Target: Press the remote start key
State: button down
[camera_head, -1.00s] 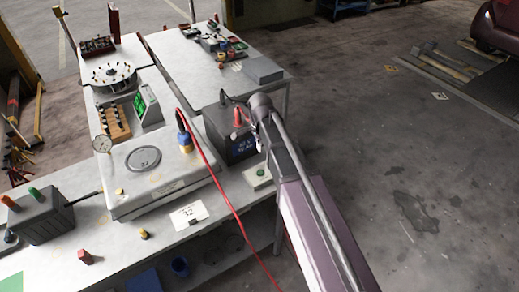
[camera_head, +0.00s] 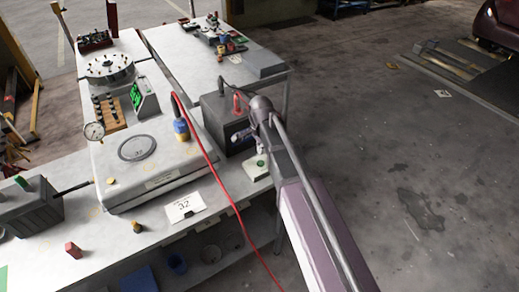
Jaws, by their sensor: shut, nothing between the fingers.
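A small pale box with a round green button (camera_head: 260,163), likely the remote start key, sits on the bench near its right edge. My gripper (camera_head: 261,150) is shut and empty, pointing down just above the green button. Whether its tip touches the button cannot be told from this view. My arm reaches in from the lower right and covers the bench edge beside the box.
A red cable (camera_head: 207,160) hangs across the bench front. A numbered card (camera_head: 185,206) and a pale platform (camera_head: 165,168) lie to the left. Open floor is at right.

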aim_at(261, 165)
jog(key=shift+f+b, duration=2.5)
jog(key=shift+f, duration=0.3)
jog(key=shift+f+b, duration=0.5)
jog(key=shift+s+f, duration=0.1)
jog(key=shift+f, duration=0.05)
jog(key=shift+s+d+b, duration=0.1)
jog(key=shift+s+b, duration=0.2)
jog(key=shift+b, duration=0.15)
jog(key=shift+s, duration=0.1)
jog(key=shift+w+r+p, duration=0.35)
jog(key=shift+r+p, duration=0.4)
jog(key=shift+p, duration=0.3)
notch_tip(261, 165, up, 13)
jog(key=p, duration=1.2)
jog(key=shift+p, duration=0.4)
